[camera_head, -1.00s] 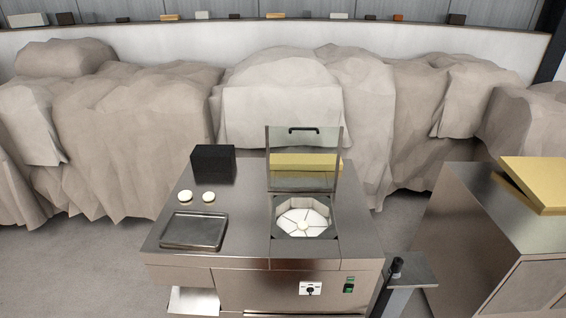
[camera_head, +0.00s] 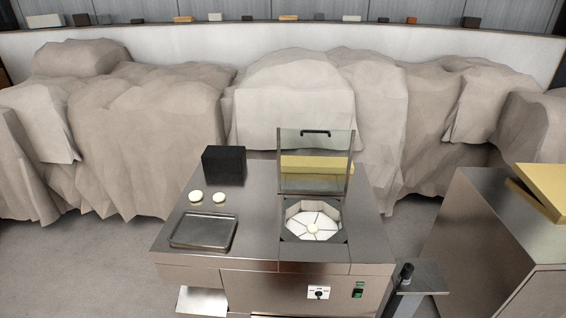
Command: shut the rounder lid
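The rounder (camera_head: 262,255) is a steel machine in the lower middle of the head view. Its lid (camera_head: 316,160) is a clear panel with a dark handle (camera_head: 316,133) along its top edge. The lid stands upright at the back of the octagonal well (camera_head: 313,219), so the well is open. Neither of my grippers is in view.
On the machine's top left are a dark tray (camera_head: 203,231), two dough balls (camera_head: 195,197) (camera_head: 219,198) and a black box (camera_head: 224,164). A yellow block (camera_head: 317,165) shows behind the lid. A steel cabinet (camera_head: 487,225) with a yellow board (camera_head: 543,188) stands right. Draped shapes fill the back.

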